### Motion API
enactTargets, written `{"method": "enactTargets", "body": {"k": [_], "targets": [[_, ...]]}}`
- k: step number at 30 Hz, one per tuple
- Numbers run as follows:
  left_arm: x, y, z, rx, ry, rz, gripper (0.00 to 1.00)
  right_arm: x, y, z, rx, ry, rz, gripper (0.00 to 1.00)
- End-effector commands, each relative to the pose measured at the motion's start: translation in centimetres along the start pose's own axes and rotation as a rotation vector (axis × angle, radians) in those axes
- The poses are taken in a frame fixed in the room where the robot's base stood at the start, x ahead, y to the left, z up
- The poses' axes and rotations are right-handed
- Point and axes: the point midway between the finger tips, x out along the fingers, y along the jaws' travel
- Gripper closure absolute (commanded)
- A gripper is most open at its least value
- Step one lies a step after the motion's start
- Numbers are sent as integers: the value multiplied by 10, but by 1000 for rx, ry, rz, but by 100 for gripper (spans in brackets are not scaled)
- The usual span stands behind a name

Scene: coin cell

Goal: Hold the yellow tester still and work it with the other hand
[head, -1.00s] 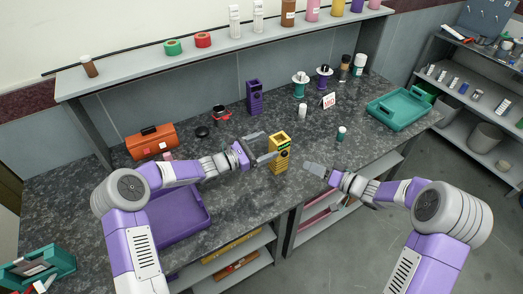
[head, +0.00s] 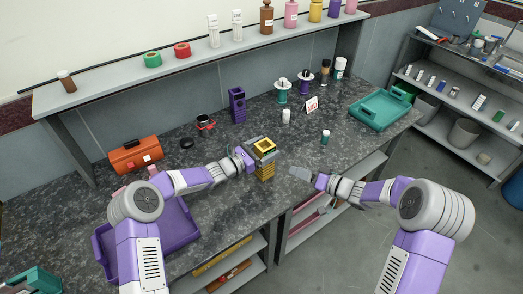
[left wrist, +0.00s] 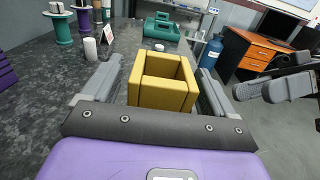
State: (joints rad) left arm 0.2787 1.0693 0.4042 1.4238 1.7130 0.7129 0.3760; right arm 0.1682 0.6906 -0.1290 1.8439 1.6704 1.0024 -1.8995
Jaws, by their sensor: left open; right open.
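The yellow tester (head: 265,172) stands upright near the front edge of the counter. My left gripper (head: 263,150) is open, with its fingers on either side of the tester's upper part. In the left wrist view the tester (left wrist: 162,98) sits between the two open fingers, its top like a square yellow frame. Gaps seem to show beside it; contact is hard to tell. The fingers and frame hide much of its front. My right gripper (head: 301,173) is open and empty, a short way right of the tester; it also shows in the left wrist view (left wrist: 270,92).
A purple tray (head: 187,240) lies at the front left, an orange toolbox (head: 135,153) behind it. A purple device (head: 237,105), spools (head: 282,92), a white card (head: 311,105) and small bottles stand behind the tester. A teal tray (head: 380,108) is at the right.

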Motion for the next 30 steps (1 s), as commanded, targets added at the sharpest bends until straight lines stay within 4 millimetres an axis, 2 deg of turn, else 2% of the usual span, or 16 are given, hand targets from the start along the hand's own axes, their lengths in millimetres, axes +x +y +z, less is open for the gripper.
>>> {"method": "enactTargets", "body": {"k": [3, 15, 30], "targets": [[0, 0, 0, 0, 0, 0, 13, 0, 0, 0, 0, 0, 0, 57], [0, 0, 0, 1, 0, 0, 74, 0, 0, 0, 0, 0, 0, 57], [-1, 0, 0, 1, 0, 0, 76, 0, 0, 0, 0, 0, 0, 57]]}}
